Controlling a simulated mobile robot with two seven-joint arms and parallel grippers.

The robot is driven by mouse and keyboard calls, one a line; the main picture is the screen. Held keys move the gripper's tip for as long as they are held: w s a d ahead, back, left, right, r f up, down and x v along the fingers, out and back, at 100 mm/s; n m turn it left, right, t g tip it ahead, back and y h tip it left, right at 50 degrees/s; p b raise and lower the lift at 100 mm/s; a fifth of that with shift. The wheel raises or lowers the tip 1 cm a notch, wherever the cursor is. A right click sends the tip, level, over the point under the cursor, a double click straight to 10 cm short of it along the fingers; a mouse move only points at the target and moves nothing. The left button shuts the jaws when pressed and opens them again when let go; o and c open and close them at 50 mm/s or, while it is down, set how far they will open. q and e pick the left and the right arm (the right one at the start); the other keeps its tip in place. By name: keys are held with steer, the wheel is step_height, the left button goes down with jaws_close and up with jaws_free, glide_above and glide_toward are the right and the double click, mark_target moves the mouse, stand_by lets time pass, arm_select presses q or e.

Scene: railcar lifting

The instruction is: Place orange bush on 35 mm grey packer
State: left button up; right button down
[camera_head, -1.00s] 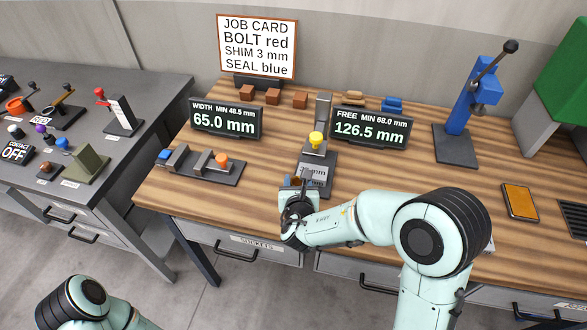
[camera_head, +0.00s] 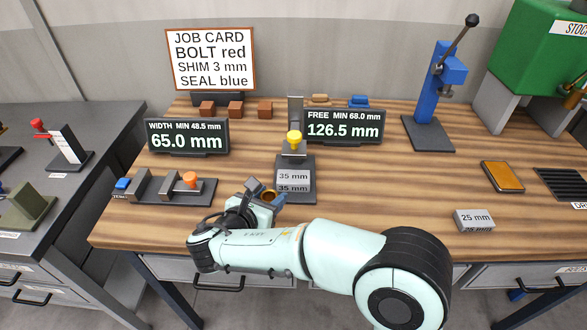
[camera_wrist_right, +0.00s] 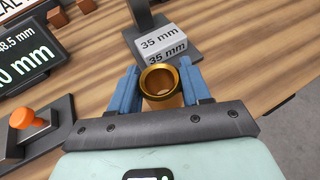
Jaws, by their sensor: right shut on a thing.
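My right gripper (camera_head: 264,198) holds the orange bush (camera_head: 269,194), a hollow gold-orange ring. In the right wrist view the bush (camera_wrist_right: 160,82) sits upright between the two blue fingers (camera_wrist_right: 162,88), with its open bore facing the camera. The 35 mm grey packer (camera_head: 293,178) lies on the dark base of a gauge with a yellow knob; it also shows in the right wrist view (camera_wrist_right: 161,44), just beyond the bush. The bush is apart from the packer, in front of it and to its left in the head view. My left gripper is out of view.
The gauge post (camera_head: 295,115) rises behind the packer. Left of it is a width gauge with an orange knob (camera_head: 190,179). Two displays (camera_head: 187,136) (camera_head: 344,127) stand behind. A 25 mm packer (camera_head: 474,220) lies at the right front. Bare wood lies between.

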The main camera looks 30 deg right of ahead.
steer(key=w+d, duration=0.2)
steer(key=d, duration=0.1)
steer(key=w+d, duration=0.3)
steer(key=d, duration=0.1)
steer(key=w+d, duration=0.2)
steer(key=d, duration=0.1)
steer(key=shift+w+d, duration=0.3)
steer(key=shift+w, duration=0.05)
steer(key=shift+w+d+f, duration=0.15)
steer(key=shift+w+d, duration=0.05)
steer(key=shift+s+a+f, duration=0.1)
steer(key=shift+f, duration=0.25)
steer(key=c, duration=0.5)
jaws_free()
steer(key=shift+a+r, duration=0.15)
steer(key=shift+r, duration=0.15)
steer(key=v, duration=1.1)
steer(key=shift+s+a+p, duration=0.25)
steer(key=shift+s+p, duration=0.1)
